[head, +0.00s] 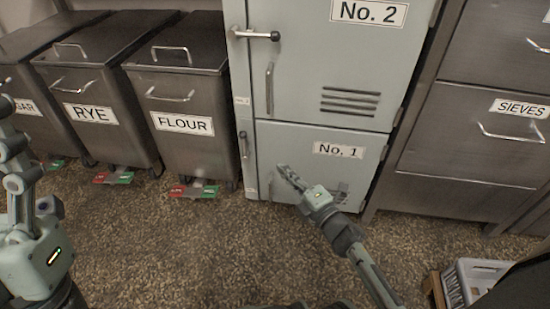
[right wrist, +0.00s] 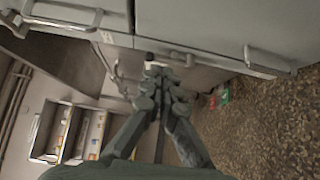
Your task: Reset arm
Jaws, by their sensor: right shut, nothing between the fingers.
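My right gripper (head: 284,170) is in front of the lower pale green locker door marked No. 1 (head: 290,140), with its fingers together and empty. In the right wrist view, the fingertips (right wrist: 160,72) meet, with metal fronts and handles beyond them. I cannot tell whether they touch the door. My left gripper (head: 18,185) stands at the left edge of the head view, pointing up, partly cut off by the frame. Its opening is unclear.
The upper locker door, No. 2 (head: 300,60), is shut. Bins marked RYE (head: 120,140) and FLOUR (head: 200,150) stand left. A SIEVES drawer (head: 450,140) is at the right. A pale crate (head: 470,275) is at the lower right. The speckled floor in front is clear.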

